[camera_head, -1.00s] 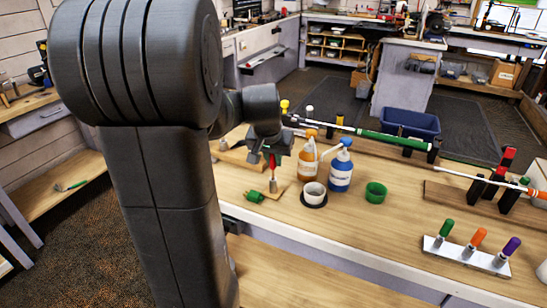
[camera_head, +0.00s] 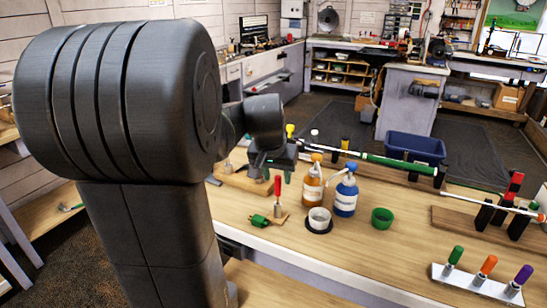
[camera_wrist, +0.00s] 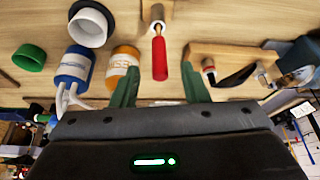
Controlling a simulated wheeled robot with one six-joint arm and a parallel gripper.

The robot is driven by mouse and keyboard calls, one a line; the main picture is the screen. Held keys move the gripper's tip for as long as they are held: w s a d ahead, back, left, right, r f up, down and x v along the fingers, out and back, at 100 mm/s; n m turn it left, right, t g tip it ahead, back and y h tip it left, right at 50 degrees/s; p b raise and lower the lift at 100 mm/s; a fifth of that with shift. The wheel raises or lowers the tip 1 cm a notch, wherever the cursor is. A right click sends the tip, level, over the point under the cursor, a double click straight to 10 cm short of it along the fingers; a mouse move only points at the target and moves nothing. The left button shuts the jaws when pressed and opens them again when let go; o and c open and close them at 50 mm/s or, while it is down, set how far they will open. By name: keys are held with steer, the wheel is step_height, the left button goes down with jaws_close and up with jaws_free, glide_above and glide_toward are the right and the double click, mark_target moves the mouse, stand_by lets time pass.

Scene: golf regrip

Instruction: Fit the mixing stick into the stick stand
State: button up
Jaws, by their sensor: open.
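The mixing stick, with a red handle (camera_head: 277,186), stands upright in the stick stand, a small wooden base (camera_head: 283,217) with a grey metal cylinder. My gripper (camera_head: 275,172) is just above and behind the handle, open and empty. In the wrist view the red handle (camera_wrist: 160,60) shows between and just beyond the two green fingers, which stand apart on either side without visible contact. A short brownish length shows between the handle and the stand's cylinder (camera_wrist: 154,13). How deep the stick sits is hidden.
An orange bottle (camera_head: 312,187), a blue bottle (camera_head: 345,194), a white cup (camera_head: 319,218) and a green ring-like cup (camera_head: 382,217) stand to the right. A green piece (camera_head: 259,220) lies beside the stand. A wooden board (camera_head: 243,180) with fittings is behind left.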

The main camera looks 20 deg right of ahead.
mark_target(278, 196)
steer(key=v, duration=0.9)
stand_by(0.5)
steer(key=x, duration=1.3)
steer(key=shift+f, duration=0.25)
steer(key=shift+r, duration=0.3)
